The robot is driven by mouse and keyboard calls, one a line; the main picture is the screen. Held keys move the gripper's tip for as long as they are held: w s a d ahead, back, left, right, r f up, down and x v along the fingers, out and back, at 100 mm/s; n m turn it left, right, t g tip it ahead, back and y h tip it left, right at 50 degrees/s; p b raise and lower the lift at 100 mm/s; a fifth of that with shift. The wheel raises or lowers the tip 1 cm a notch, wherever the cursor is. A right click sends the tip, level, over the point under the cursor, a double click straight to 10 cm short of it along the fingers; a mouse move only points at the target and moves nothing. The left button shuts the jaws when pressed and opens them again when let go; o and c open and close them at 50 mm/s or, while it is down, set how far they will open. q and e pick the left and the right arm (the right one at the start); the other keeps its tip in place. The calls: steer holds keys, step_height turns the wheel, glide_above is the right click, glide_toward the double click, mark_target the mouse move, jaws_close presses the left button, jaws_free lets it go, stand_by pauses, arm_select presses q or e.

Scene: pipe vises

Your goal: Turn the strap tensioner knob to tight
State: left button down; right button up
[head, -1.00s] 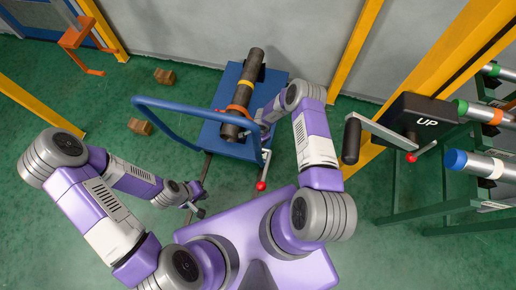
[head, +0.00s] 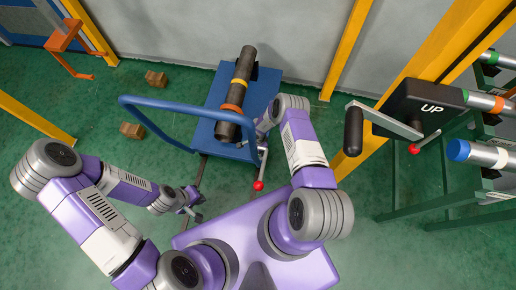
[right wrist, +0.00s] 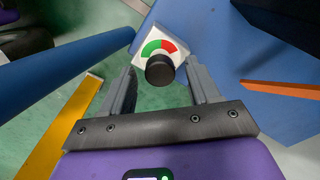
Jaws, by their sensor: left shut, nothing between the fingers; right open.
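The strap tensioner knob (right wrist: 160,70) is a round black knob on a white plate (right wrist: 148,38) with a green arc on the left and a red arc on the right. No pointer mark on it can be made out. My right gripper (right wrist: 162,78) is open, with its fingers on either side of the knob and gaps showing. In the head view the knob is hidden by my right arm beside the blue cart (head: 262,90). An orange strap (head: 231,108) crosses the dark pipe (head: 241,72) on the cart. My left gripper (head: 194,211) is shut and empty, low over the floor.
The cart's blue handle (head: 165,104) arches left of the pipe. A red-tipped lever (head: 259,185) stands at the cart's near side. A black box marked UP (head: 425,108) with a crank is at right, beside a pipe rack (head: 450,190). Wooden blocks (head: 132,130) lie on the floor left.

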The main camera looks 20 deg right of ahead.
steer(key=c, duration=1)
steer(key=shift+c, duration=0.2)
